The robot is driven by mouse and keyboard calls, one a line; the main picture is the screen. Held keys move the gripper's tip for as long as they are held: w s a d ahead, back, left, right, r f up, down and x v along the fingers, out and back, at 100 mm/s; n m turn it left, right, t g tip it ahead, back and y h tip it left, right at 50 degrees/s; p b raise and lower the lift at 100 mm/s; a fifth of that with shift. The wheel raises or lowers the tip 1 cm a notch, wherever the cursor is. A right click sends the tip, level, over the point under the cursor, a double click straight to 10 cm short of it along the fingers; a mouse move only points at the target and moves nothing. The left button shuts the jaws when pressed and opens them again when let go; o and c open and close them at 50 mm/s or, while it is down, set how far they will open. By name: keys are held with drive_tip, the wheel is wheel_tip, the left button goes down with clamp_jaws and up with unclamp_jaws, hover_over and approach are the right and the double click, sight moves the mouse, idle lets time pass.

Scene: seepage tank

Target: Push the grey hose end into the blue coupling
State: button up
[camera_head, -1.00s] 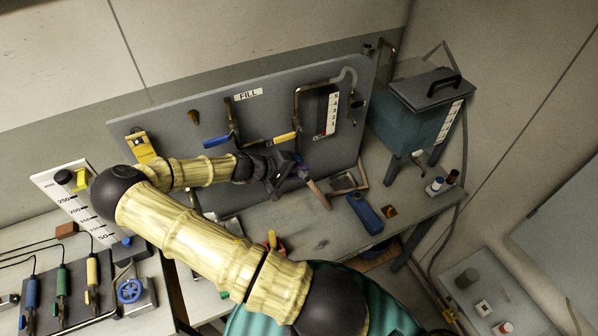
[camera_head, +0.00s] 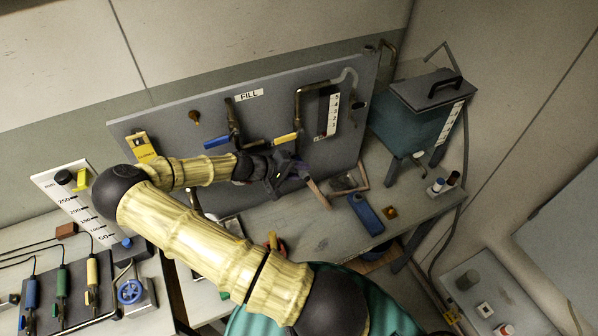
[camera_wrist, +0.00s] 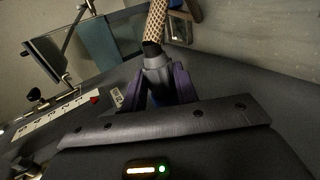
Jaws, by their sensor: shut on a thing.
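My gripper (camera_head: 296,168) is up against the front of the grey panel, below the yellow valve handle. In the wrist view, its purple fingers (camera_wrist: 162,82) are shut on the grey hose end (camera_wrist: 155,66). A braided tan hose (camera_wrist: 155,24) runs from the grey hose end up out of that picture. In the head view, the hose (camera_head: 318,194) slants down and right from my gripper. I cannot make out the blue coupling for certain. My gripper and arm cover part of the panel, so whether the hose end touches a coupling is hidden.
The panel (camera_head: 180,119) carries pipes, a blue lever (camera_head: 216,142) and a yellow lever (camera_head: 286,139). A blue block (camera_head: 366,213) lies on the bench right of the hose. A lidded tank (camera_head: 405,125) stands at the right.

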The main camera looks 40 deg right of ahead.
drive_tip(key=shift+w+d, duration=0.1)
drive_tip(key=shift+w, duration=0.25)
idle(1.5)
drive_tip(key=o, duration=1.2)
drive_tip(key=shift+c, duration=0.2)
drive_tip(key=p+v, duration=0.2)
drive_tip(key=v, duration=0.4)
drive_tip(key=shift+s, duration=0.1)
idle(0.6)
